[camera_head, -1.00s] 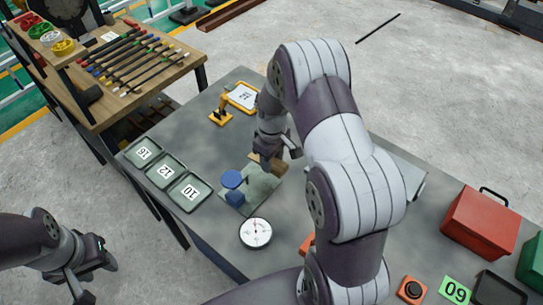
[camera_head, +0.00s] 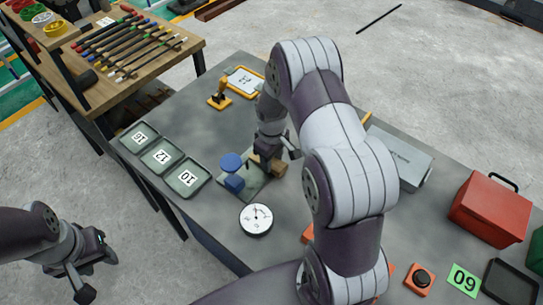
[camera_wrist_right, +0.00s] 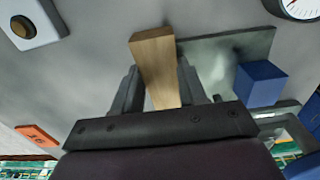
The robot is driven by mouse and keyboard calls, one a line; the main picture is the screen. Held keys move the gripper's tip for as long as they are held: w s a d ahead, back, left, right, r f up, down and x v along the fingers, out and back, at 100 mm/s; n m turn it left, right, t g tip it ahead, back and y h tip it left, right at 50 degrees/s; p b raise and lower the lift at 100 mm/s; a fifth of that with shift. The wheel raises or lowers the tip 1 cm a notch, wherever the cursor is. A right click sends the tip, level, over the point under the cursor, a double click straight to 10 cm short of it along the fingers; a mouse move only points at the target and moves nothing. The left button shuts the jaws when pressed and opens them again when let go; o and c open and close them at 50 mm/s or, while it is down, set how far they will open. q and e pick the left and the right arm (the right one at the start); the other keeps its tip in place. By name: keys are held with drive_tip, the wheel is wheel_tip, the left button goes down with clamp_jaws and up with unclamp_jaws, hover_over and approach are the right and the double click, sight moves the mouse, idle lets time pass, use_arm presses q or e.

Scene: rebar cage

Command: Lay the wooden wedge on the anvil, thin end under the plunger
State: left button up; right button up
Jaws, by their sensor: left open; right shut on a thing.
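The wooden wedge (camera_wrist_right: 155,60) is in my right gripper (camera_wrist_right: 158,92), seen between its two fingers in the wrist view. In the head view the right gripper (camera_head: 269,158) and the partly hidden wedge (camera_head: 272,167) are over or at the right side of a grey-green plate (camera_head: 257,186). I cannot tell if the wedge touches the plate. A blue disc (camera_head: 231,162) and a blue block (camera_head: 234,184) stand at the plate's left; the block (camera_wrist_right: 262,84) is right of the wedge in the wrist view. Plunger and anvil are not clearly distinguishable. My left gripper (camera_head: 96,270) is open and empty, left of the table.
A white dial (camera_head: 256,219) lies in front of the plate. Several numbered trays (camera_head: 162,156) lie at left. A yellow-based stamp (camera_head: 220,96) and a yellow-framed card (camera_head: 245,82) are behind. A grey box (camera_head: 403,158) and red toolbox (camera_head: 489,210) stand at right.

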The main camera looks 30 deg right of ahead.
drive_tip(key=shift+f, duration=0.1)
drive_tip(key=o, duration=1.1)
wheel_tip(320, 180, up, 19)
drive_tip(key=p, duration=0.4)
drive_tip(key=shift+f, duration=0.15)
